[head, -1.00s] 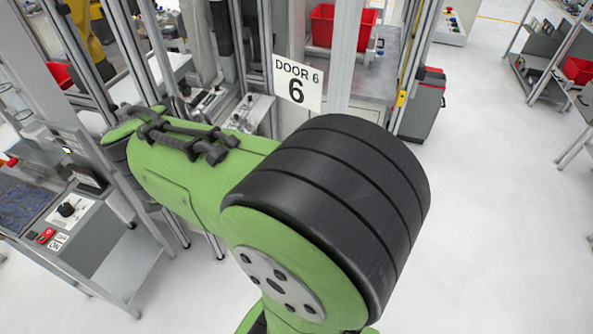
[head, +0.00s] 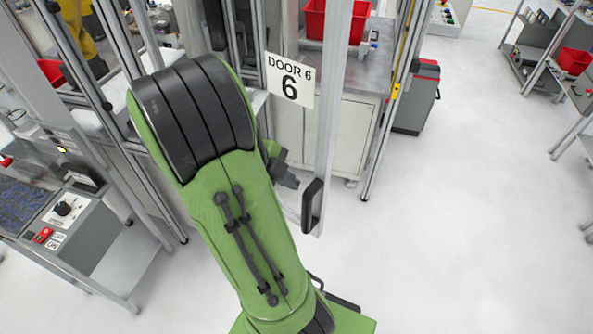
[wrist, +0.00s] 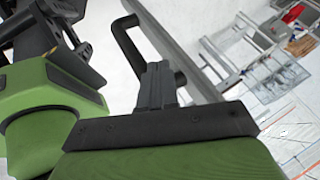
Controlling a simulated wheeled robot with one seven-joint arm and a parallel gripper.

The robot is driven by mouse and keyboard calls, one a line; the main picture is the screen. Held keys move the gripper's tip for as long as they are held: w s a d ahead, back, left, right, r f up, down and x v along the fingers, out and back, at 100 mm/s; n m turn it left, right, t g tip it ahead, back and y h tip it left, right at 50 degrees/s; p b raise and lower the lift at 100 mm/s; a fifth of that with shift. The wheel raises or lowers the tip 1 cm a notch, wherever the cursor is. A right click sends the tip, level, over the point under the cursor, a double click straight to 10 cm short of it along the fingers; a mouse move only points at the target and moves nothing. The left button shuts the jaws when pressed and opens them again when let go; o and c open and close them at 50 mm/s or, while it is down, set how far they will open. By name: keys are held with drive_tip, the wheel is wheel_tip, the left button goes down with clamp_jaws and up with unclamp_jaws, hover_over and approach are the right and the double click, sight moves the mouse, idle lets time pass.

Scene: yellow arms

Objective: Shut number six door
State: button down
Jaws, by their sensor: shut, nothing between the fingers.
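The number six door shows by its sign (head: 290,80) reading "DOOR 6" and its silver edge post (head: 335,110). The door stands ajar, its edge post apart from the frame post to the right. A black bar handle (head: 312,206) is low on the edge post. My gripper (head: 291,181) is just left of the handle, partly hidden by my green arm. In the wrist view my gripper's fingers (wrist: 157,82) are shut and empty, close to the black handle (wrist: 128,46). I cannot tell whether they touch it.
The frame post (head: 398,95) with a yellow piece stands right of the door. Behind are a grey cabinet with a red bin (head: 335,20) and a grey-red cart (head: 417,97). A control desk (head: 75,225) stands at left.

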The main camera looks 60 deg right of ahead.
sight(310, 179)
drive_tip(key=shift+s+d+r+p, duration=0.15)
drive_tip(key=shift+d+p, duration=0.05)
drive_tip(key=shift+d, duration=0.6)
drive_tip(key=shift+s+d+r+p, duration=0.1)
drive_tip(key=shift+s+d+p, duration=0.1)
drive_tip(key=shift+d, duration=0.6)
